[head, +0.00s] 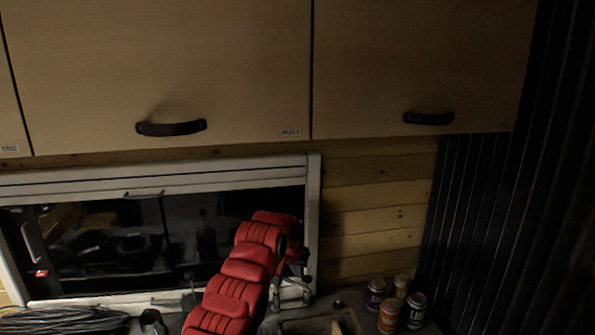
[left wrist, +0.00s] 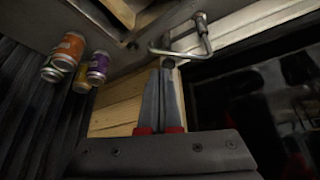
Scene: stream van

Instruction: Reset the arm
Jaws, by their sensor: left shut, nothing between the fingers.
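My left arm (head: 238,285), red and padded, rises from the bottom of the head view in front of the window. Its wrist end is beside the window's right frame, and the gripper is largely hidden there. In the left wrist view my left gripper (left wrist: 161,72) shows two grey fingers together with nothing between them. Its tips appear close to a metal tap (left wrist: 182,50) in that picture; I cannot tell the gap. My right gripper is not in view.
Several cans (head: 388,316) stand on the counter at right, near the dark ribbed wall (head: 500,230). A sink (head: 318,325) is beside them. Coiled cable (head: 65,321) lies at left. Wooden cupboards with dark handles (head: 171,128) hang above the window (head: 110,245).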

